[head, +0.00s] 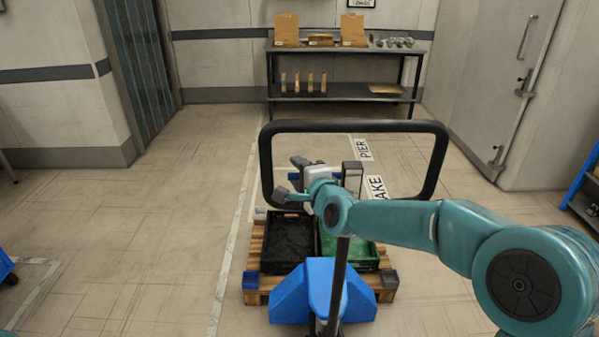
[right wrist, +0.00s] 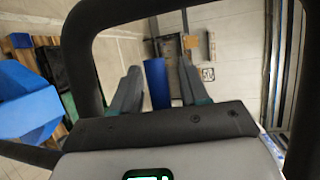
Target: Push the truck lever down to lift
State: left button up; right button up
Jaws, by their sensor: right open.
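The pallet truck's black handle loop (head: 355,127) stands upright in front of me, above its blue body (head: 305,290). My right gripper (head: 291,178) reaches in from the right and is inside the loop, towards its left side. In the right wrist view my right gripper (right wrist: 158,78) has its two grey fingers apart. A blue cylinder (right wrist: 157,92), which looks like the truck's lever, shows between them. I cannot tell whether a finger touches it. Part of the black loop (right wrist: 88,60) passes close by the fingers. My left gripper is out of view.
A wooden pallet (head: 253,262) on the truck carries a black crate (head: 286,243) and a green crate (head: 367,256). A dark shelf table (head: 345,96) stands at the back wall.

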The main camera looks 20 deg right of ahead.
grip_shut()
jog(key=f+n+p, duration=0.1)
jog(key=f+n+g+h+p, duration=0.1)
jog(key=f+n+p, duration=0.1)
jog(key=shift+s+d+f, duration=0.15)
jog(key=shift+d+f, duration=0.2)
grip_release()
jog(key=shift+s+f, duration=0.1)
jog(key=shift+f, duration=0.05)
dwell(0.3)
